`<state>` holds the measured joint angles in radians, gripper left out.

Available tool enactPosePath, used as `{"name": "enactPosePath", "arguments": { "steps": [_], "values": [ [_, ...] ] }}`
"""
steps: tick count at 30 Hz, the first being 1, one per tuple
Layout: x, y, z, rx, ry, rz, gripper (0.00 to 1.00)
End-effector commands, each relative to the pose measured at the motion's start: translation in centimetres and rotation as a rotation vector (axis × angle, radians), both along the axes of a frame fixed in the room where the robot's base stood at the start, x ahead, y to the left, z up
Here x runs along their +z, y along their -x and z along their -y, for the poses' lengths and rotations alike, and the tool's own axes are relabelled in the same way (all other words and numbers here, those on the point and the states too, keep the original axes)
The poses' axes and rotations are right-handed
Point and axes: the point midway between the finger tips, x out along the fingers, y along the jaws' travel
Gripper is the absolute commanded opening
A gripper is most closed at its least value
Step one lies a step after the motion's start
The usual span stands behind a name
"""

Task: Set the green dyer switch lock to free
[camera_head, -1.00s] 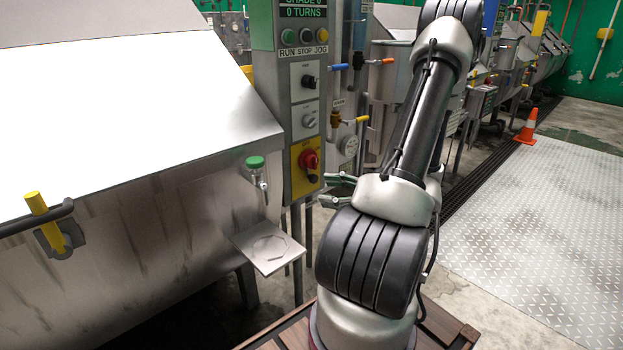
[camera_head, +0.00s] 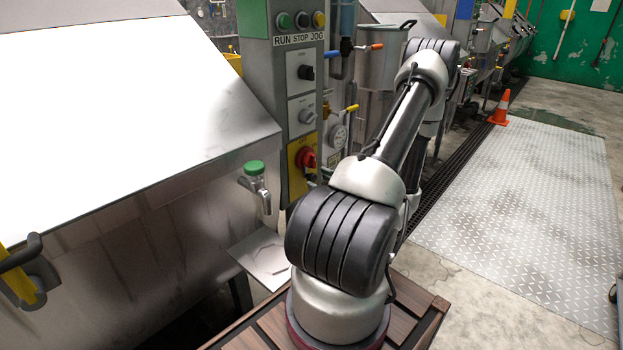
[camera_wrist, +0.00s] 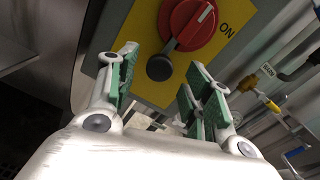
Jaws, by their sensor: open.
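The panel (camera_head: 256,80) beside the near dyer has a green top section. Its yellow plate (camera_head: 294,175) carries a red rotary switch (camera_head: 306,157). A round black knob (camera_wrist: 160,67), possibly the switch lock, sits just below the switch. My gripper (camera_wrist: 162,75) is open, with one green-padded finger on each side of the knob in the picture; I cannot tell how far the fingertips are from it. The head view hides my gripper behind my arm.
A green-capped valve (camera_head: 254,168) sticks out from the dyer left of the panel. A metal plate (camera_head: 262,258) is below it. Pipes with coloured valve handles (camera_head: 370,47) stand right of the panel. An orange cone (camera_head: 501,107) is on the open floor at the right.

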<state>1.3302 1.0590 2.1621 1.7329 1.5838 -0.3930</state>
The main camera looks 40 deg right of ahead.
Motion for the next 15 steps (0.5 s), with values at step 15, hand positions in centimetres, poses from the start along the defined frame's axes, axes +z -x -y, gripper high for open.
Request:
{"name": "enactPosePath", "arguments": {
  "steps": [15],
  "values": [
    [0.0, -3.7, -0.3, 0.0, 0.0, 0.0, 0.5]
  ]
}}
